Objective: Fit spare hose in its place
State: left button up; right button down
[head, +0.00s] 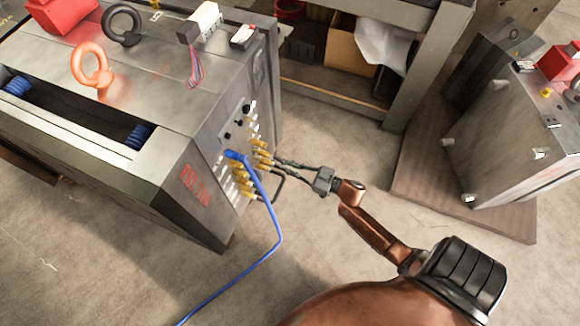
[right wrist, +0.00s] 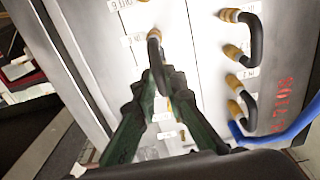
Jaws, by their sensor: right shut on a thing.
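My right gripper (head: 282,168) reaches in from the lower right to the port face of the grey mould base (head: 190,190). In the right wrist view its fingers (right wrist: 160,84) are shut on a short black hose (right wrist: 156,62), which I take as the spare hose. One brass end of this hose points up at the labelled plate, close to it or touching; I cannot tell whether it is seated. The fingers hide most of its lower end. My left gripper is not in view.
Several black hoses with brass ends, such as one upper loop (right wrist: 254,36), sit beside the held hose. A blue hose (head: 277,225) runs from the face down to the floor. A second mould base (head: 500,140) stands on a board at right. Floor below is clear.

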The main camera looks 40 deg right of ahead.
jog(key=shift+x, duration=0.85)
dwell(0.6)
jog(key=shift+w+a+r, duration=0.1)
jog(key=shift+w+a, duration=0.05)
jog(key=shift+w, duration=0.15)
jog(key=c, duration=1.9)
grip_release()
jog(key=shift+o, duration=0.3)
jog(key=o, duration=0.3)
jog(key=shift+o, duration=0.2)
jog(key=shift+s, duration=0.1)
